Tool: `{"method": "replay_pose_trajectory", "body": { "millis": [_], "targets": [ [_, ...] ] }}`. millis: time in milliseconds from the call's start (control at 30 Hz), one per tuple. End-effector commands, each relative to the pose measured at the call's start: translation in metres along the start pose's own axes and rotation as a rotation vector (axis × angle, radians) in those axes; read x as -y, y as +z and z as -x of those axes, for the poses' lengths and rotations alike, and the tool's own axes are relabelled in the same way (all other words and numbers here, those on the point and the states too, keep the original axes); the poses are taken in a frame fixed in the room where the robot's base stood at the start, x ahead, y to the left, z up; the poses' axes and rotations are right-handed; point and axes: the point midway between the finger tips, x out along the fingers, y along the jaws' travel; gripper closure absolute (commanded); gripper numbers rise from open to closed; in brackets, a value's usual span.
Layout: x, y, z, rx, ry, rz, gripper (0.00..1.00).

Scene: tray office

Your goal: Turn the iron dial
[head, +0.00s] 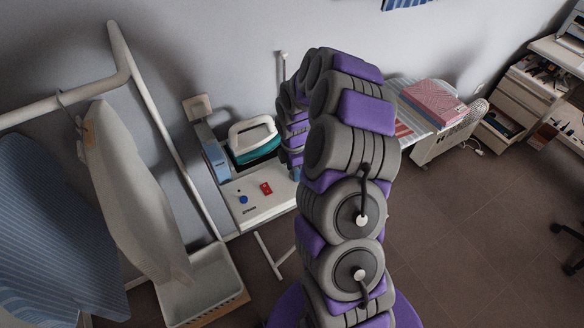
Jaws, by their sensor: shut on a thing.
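A white and teal iron (253,138) rests on a small white ironing station (275,205) against the wall. A small round blue dial (243,199) and a red switch (266,188) sit on the station's front surface, above a dark label. Both are uncovered. My grey and purple arm rises through the middle, curves over and comes down just right of the iron. Its end is behind its nearer links, so my gripper's fingers are hidden. What they touch cannot be seen.
A white rack with hanging clothes (130,190) stands on the left, with a white basket (200,290) below. Drawers (520,95) stand far right.

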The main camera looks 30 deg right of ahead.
Motion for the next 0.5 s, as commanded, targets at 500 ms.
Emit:
{"method": "replay_pose_trajectory", "body": {
  "millis": [500],
  "targets": [
    [-0.0012,0.0044,0.0023,-0.023,0.005,-0.492,0.87]
  ]
}}
